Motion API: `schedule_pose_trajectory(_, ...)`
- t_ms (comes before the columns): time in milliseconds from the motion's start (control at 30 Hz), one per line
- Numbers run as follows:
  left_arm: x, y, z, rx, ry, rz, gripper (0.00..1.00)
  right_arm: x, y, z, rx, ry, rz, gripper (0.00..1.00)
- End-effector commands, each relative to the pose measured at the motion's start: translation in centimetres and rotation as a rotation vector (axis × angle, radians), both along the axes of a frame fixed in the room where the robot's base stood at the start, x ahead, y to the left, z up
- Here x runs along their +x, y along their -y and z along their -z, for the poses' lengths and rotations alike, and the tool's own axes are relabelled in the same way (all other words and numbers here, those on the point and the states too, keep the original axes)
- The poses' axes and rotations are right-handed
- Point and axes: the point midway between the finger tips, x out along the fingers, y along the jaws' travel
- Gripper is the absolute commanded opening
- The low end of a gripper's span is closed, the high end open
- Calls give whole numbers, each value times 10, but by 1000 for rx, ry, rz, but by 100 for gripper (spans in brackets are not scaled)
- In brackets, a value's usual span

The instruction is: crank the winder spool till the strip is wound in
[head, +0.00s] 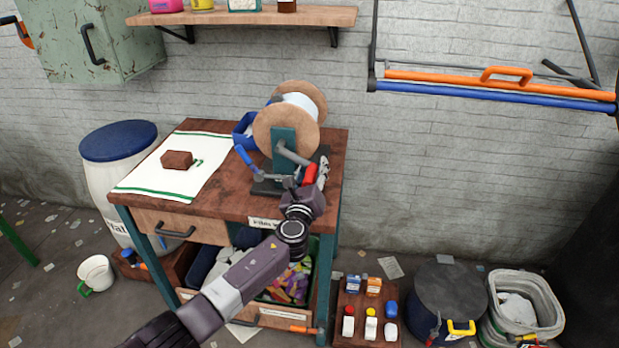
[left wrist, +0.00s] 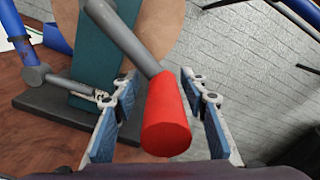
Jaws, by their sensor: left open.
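The winder spool (head: 277,128) has round wooden flanges and stands on a dark base on the workbench, with white material (head: 300,104) around its core. Its grey crank arm (head: 291,154) ends in a red handle (head: 310,173), which points toward me in the left wrist view (left wrist: 166,120). My left gripper (head: 318,176) is open. Its blue-padded fingers stand on either side of the red handle in the left wrist view (left wrist: 157,95), with gaps on both sides. A blue-gripped lever (head: 243,157) shows left of the spool's stand. My right gripper is not in view.
The workbench (head: 225,200) also holds a white cloth (head: 150,185) with a brown block (head: 177,160) on it. A blue bin (head: 243,128) sits behind the spool. A bottle tray (head: 350,325) and a dark drum (head: 445,290) stand on the floor at right.

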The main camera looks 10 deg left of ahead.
Motion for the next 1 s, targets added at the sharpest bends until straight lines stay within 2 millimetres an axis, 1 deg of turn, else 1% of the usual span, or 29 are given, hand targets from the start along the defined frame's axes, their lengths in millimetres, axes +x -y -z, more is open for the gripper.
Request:
schedule_pose_trajectory(167,-16,-1,2,-1,0,1,40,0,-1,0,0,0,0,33)
schedule_pose_trajectory(267,-30,-1,1,-1,-1,2,40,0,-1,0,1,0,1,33)
schedule_pose_trajectory(500,-70,-3,1,0,0,1,40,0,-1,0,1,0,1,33)
schedule_pose_trajectory(700,-99,-4,0,2,0,0,40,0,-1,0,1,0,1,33)
schedule_pose_trajectory(833,-111,-4,0,1,1,0,40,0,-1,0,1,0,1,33)
schedule_pose_trajectory(1000,-117,-4,-1,1,2,0,40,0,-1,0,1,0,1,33)
